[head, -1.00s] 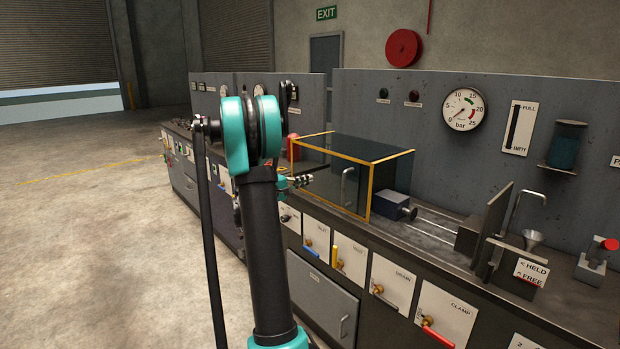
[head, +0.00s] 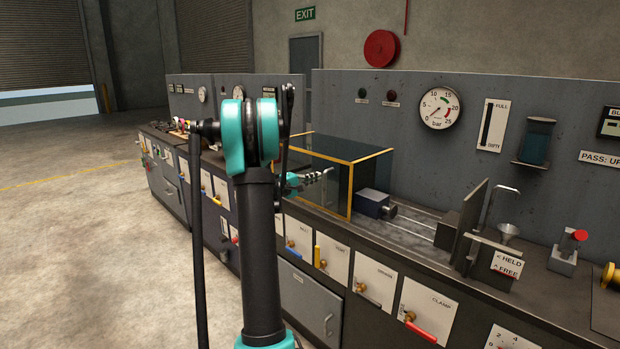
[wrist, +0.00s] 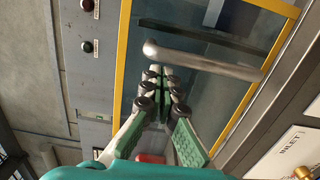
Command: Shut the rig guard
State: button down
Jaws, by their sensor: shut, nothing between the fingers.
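The rig guard (head: 335,148) is a clear, dark-tinted box with a yellow frame on the left part of the bench top. In the wrist view, its yellow-edged panel (wrist: 122,60) fills the middle. A pale bar handle (wrist: 205,62) crosses that panel. In the head view, the handle is hard to make out behind my gripper. My gripper (head: 328,173) is shut and empty in front of the guard. In the wrist view, my gripper's fingertips (wrist: 162,72) lie together close by the handle's rounded end. I cannot tell whether they touch it.
Right of the guard, a blue-grey block (head: 372,203), bare rails (head: 412,225) and a dark upright fixture (head: 462,230) stand uncovered. Valve panels with levers (head: 428,310) line the front. Open floor lies left.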

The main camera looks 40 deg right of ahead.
jog(key=shift+s, duration=0.1)
jog(key=s+d, duration=0.3)
jog(key=s, duration=3.8)
jog(key=shift+s+d, duration=0.1)
jog(key=shift+s, duration=0.05)
jog(key=w+a, duration=0.4)
jog(key=a, duration=0.7)
jog(key=shift+w+a, duration=0.1)
